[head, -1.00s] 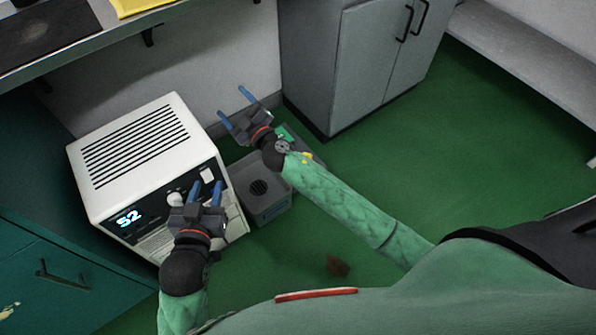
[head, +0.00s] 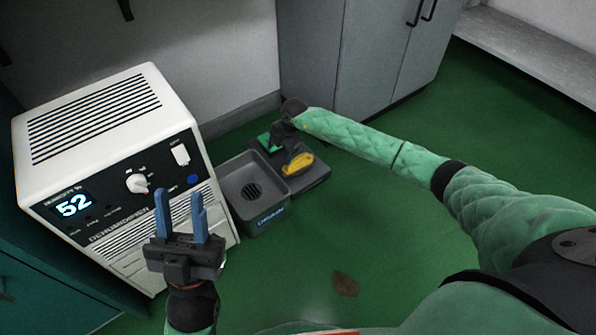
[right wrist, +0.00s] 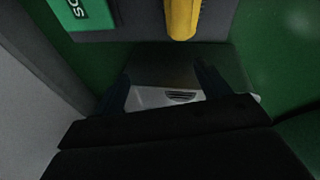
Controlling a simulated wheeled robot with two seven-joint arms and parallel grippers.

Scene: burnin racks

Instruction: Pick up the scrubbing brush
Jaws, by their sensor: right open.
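A yellow object (head: 298,163), which looks like the scrubbing brush, lies on a dark grey base on the floor. It shows in part as a yellow bar at the top of the right wrist view (right wrist: 182,16). My right gripper (right wrist: 167,88) is open, with its fingers apart and nothing clear between them. In the head view its wrist hangs above the back of the dark base, and its fingers are mostly hidden. My left gripper (head: 180,212) is open and empty in front of the white dehumidifier, away from the yellow object.
A grey tub (head: 232,183) with a grille stands in front. The white dehumidifier (head: 90,110) is at left, a grey cabinet (head: 365,50) behind. Green floor (head: 440,125) is open at right.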

